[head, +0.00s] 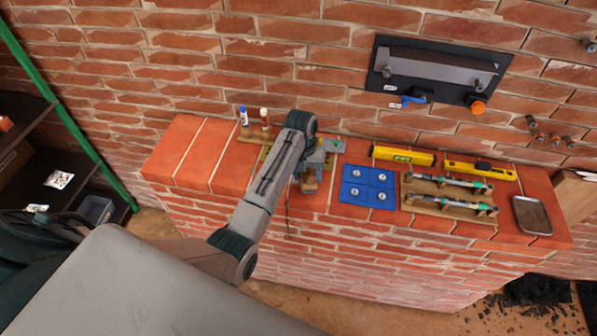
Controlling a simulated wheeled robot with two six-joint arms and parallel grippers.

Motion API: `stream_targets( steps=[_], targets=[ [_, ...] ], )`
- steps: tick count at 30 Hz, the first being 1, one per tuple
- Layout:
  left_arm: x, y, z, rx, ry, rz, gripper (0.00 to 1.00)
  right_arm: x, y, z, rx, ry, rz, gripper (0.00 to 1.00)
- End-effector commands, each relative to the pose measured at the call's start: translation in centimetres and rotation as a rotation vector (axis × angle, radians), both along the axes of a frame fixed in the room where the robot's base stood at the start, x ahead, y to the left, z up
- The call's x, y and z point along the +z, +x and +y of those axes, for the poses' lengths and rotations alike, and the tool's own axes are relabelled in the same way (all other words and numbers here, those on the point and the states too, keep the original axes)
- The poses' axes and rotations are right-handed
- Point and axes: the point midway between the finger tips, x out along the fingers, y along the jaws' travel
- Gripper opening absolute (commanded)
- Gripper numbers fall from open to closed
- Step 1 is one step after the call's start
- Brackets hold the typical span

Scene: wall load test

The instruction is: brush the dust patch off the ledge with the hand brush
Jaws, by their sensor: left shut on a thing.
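The ledge (195,153) is the red brick top of a low wall in front of a taller brick wall. My left arm reaches over it from the lower left. My left gripper (311,172) is over the ledge, left of a blue mat, and is shut on a small brown wooden thing (309,186), which looks like the hand brush. The arm and gripper hide most of it, and I cannot tell whether its bristles touch the ledge. I cannot make out the dust patch clearly. My right gripper is not in view.
The blue mat (352,172) holds several round metal pieces. Right of it are yellow levels (403,155), wooden racks (425,207) with tools, and a grey tray (532,215). A blue-and-white marker (244,116) stands behind the arm. The ledge's left end is clear.

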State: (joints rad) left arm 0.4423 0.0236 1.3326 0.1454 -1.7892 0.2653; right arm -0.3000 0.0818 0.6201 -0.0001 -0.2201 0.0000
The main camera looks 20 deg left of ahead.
Motion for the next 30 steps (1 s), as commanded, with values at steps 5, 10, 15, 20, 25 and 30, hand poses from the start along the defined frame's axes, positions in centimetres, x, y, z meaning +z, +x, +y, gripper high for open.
stream_targets(
  steps=[5, 10, 15, 20, 25, 30],
  targets=[
    [0.7, 0.7, -1.7, -0.015, -0.029, -0.024, 0.20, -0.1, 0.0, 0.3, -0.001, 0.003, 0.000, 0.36],
    [0.8, 0.7, -1.1, -0.016, -0.028, -0.027, 0.21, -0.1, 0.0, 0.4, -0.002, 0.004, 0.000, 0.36],
    [0.9, 0.4, 0.3, -0.014, -0.027, -0.028, 0.19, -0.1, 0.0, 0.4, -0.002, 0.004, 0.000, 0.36],
    [0.9, -0.1, 1.7, -0.014, -0.026, -0.025, 0.15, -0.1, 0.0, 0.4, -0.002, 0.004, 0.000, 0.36],
    [0.7, -0.3, 2.3, -0.012, -0.023, -0.021, 0.13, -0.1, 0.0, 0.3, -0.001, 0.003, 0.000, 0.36],
    [0.7, -0.6, 3.5, -0.010, -0.020, -0.018, 0.10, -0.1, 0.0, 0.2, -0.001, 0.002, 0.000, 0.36]
  ],
)
